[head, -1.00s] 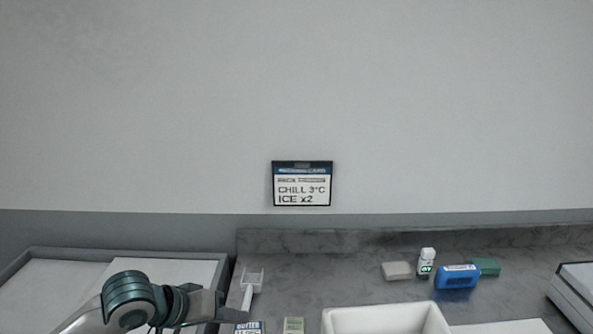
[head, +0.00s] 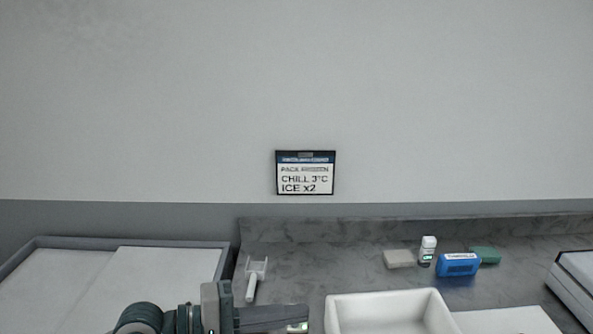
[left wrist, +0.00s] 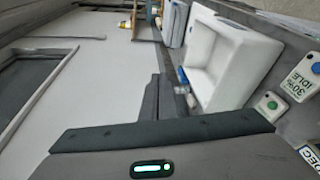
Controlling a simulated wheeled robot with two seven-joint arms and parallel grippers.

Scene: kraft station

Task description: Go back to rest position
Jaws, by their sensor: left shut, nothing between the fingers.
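My left gripper (head: 280,319) is at the bottom of the head view, left of the white tub (head: 390,297). Its dark fingers are closed together with nothing between them and point right. In the left wrist view the closed fingers (left wrist: 157,103) show above the gripper body, and the white tub (left wrist: 232,62) lies beyond them. A small pale green item (head: 297,327) shows at the fingertips in the head view, partly hidden by them. My right gripper is not in view.
A white scoop-like tool (head: 253,283) lies on the grey counter behind the gripper. A grey block (head: 398,259), a white bottle (head: 428,249), a blue pack (head: 457,265) and a green block (head: 485,255) stand at the back right. A shallow tray (head: 232,246) is at left. A sign (head: 305,173) hangs on the wall.

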